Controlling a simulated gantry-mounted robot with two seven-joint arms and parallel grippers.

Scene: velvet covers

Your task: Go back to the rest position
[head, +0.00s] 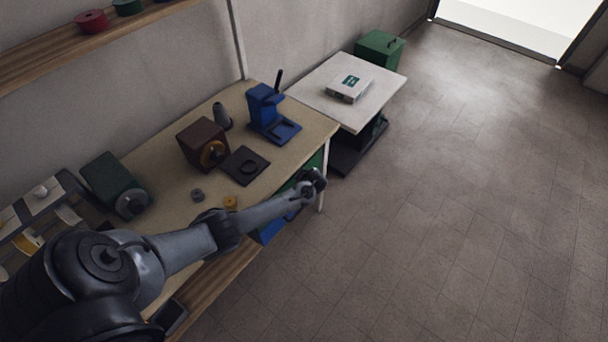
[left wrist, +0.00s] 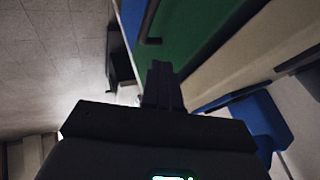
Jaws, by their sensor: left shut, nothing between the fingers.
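My left arm reaches in from the lower left of the head view, across the front edge of the workbench (head: 170,180). In the left wrist view the fingers of this gripper (left wrist: 162,85) point up the picture, shut together and with nothing held. Behind them are a green panel (left wrist: 185,35) and blue parts. My right gripper is in neither view.
On the bench are a blue press-like device (head: 268,112), a brown box-shaped machine (head: 203,143), a dark square plate (head: 245,165) and a green machine (head: 112,183). A white-topped table (head: 310,90) holds a white box (head: 349,88). Open floor (head: 450,220) lies to the right.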

